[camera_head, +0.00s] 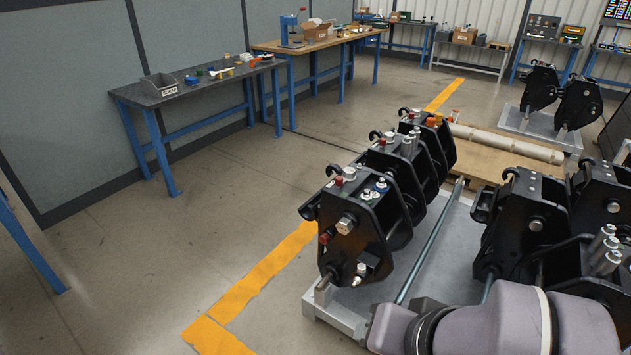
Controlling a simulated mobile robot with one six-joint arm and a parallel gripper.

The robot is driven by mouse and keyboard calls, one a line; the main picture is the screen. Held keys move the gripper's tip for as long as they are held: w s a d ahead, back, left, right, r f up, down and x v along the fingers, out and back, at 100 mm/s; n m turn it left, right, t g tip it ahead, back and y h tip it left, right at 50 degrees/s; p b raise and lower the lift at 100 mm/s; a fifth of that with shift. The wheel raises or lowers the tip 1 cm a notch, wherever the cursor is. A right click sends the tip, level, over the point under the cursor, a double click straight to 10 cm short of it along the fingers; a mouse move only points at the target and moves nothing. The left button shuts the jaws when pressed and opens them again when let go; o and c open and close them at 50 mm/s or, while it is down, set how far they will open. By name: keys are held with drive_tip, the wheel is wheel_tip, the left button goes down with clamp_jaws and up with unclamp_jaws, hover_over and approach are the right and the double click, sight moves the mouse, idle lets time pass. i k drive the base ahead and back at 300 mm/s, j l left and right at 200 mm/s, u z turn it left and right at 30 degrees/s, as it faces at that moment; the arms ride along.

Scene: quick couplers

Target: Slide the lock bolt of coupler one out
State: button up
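Several black quick couplers stand upright on a grey metal pallet (340,316). I cannot tell which is coupler one. Which part is the lock bolt is not clear. Another coupler (520,215) stands at the right, partly behind my arm. My gripper is out of view; only purple-grey links of my arm show at the bottom right.
A long steel rod (432,242) lies between the coupler rows. A grey-topped workbench (200,85) with a bin and small parts, and a wooden-topped bench (320,42), stand along the wall. Floor left of the yellow line (265,270) is clear. More couplers (560,95) stand at back right.

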sight(340, 180)
drive_tip(key=i+j+u, duration=0.15)
drive_tip(key=i, duration=0.45)
drive_tip(key=i+j+u, duration=0.1)
drive_tip(key=i+j, duration=0.15)
drive_tip(key=i, duration=0.35)
drive_tip(key=i+j+u, duration=0.15)
drive_tip(key=i, duration=0.45)
